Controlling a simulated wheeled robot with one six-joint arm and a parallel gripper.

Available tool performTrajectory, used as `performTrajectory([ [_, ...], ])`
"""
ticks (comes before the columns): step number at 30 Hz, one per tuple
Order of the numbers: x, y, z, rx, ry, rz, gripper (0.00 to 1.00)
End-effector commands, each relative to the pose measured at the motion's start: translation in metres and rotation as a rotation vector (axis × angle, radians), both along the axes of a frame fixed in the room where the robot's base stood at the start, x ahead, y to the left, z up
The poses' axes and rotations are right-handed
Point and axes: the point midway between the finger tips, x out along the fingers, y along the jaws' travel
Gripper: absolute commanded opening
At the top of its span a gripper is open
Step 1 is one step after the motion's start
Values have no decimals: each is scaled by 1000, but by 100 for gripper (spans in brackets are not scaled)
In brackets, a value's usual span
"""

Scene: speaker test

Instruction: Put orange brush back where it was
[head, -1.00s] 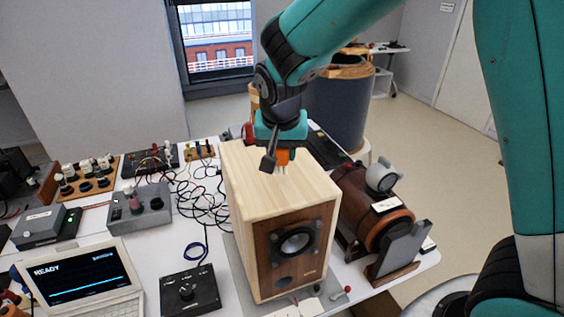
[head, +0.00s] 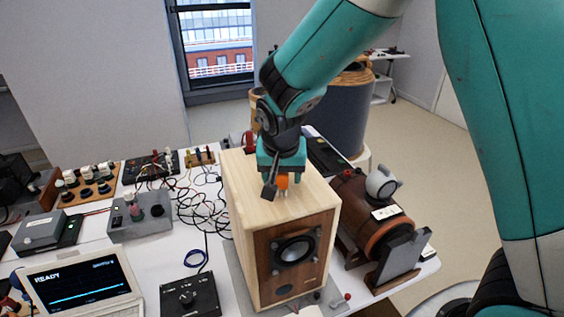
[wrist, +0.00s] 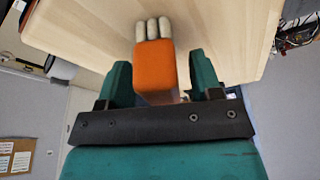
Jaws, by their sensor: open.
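The orange brush (head: 283,181) is over the top of the wooden speaker cabinet (head: 240,185), its pale bristles pointing down. In the wrist view the orange brush (wrist: 155,68) sits between the jaws, bristles toward the pale wood (wrist: 225,30). My gripper (head: 284,178) is open around the brush, with a gap showing beside the right finger. It also shows in the wrist view (wrist: 158,78). The bristle tips are at or very near the wood; I cannot tell whether they touch. The cabinet's front has a round driver.
A brown cylindrical device (head: 365,215) stands close to the right of the cabinet. Tangled cables (head: 205,195) lie to its left, with a black knob box (head: 188,295) and a READY terminal (head: 78,285). The rest of the cabinet top is bare.

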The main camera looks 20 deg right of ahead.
Motion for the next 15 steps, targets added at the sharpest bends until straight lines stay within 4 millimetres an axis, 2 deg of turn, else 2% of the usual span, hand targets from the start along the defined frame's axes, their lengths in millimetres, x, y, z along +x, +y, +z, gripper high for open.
performTrajectory([
  [15, -26, 12, 94, 2, -5, 2, 59],
])
